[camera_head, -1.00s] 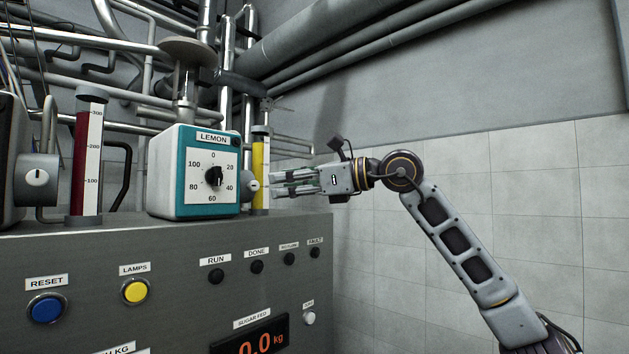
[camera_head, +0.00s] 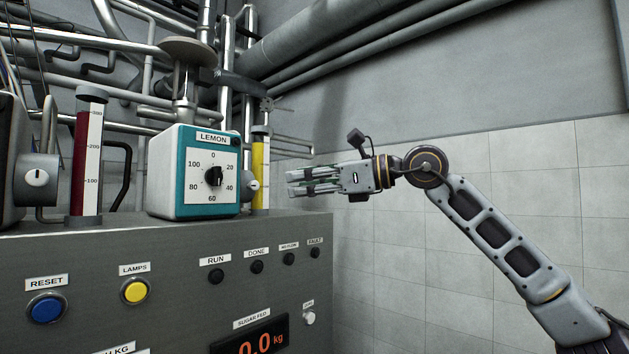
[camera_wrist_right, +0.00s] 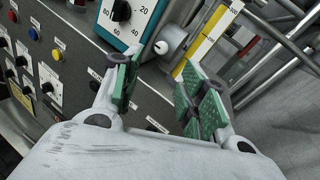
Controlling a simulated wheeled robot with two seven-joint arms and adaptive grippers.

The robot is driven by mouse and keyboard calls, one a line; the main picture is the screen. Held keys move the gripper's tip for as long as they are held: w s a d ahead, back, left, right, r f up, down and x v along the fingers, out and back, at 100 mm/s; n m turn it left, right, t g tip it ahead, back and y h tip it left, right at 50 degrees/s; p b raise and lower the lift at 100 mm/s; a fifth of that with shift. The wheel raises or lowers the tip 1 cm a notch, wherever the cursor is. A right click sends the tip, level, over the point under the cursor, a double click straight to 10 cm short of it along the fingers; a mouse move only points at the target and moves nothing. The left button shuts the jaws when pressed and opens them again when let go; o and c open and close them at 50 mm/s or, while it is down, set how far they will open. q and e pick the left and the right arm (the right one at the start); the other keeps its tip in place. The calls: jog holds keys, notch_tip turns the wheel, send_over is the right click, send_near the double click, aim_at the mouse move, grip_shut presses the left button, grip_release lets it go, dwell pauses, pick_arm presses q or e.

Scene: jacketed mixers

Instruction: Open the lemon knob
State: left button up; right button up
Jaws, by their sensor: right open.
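The teal and white box labelled LEMON (camera_head: 205,172) stands on the grey cabinet. Its front has a black dial knob (camera_head: 213,176) with a scale from 0 to 100; this dial knob (camera_wrist_right: 121,10) is partly cut off in the right wrist view. A small grey knob (camera_head: 251,187) sits at the box's right side, beside a yellow gauge tube (camera_head: 259,172). This side knob (camera_wrist_right: 171,42) shows beyond my fingers in the wrist view. My right gripper (camera_head: 290,183) is open and empty, right of the side knob and apart from it. My left gripper is out of view.
The grey cabinet (camera_head: 120,245) carries a blue RESET button (camera_head: 46,308), a yellow LAMPS button (camera_head: 134,291) and several small indicators. A dark red gauge tube (camera_head: 86,155) stands left of the box. Pipes crowd behind it.

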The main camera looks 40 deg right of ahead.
jog(key=shift+s+d, duration=0.15)
jog(key=shift+s, duration=0.1)
jog(key=shift+s+d, duration=0.15)
jog(key=shift+s, duration=0.15)
jog(key=shift+s+d+r, duration=0.1)
jog(key=shift+s+d, duration=0.1)
jog(key=shift+s, duration=0.05)
dwell(0.5)
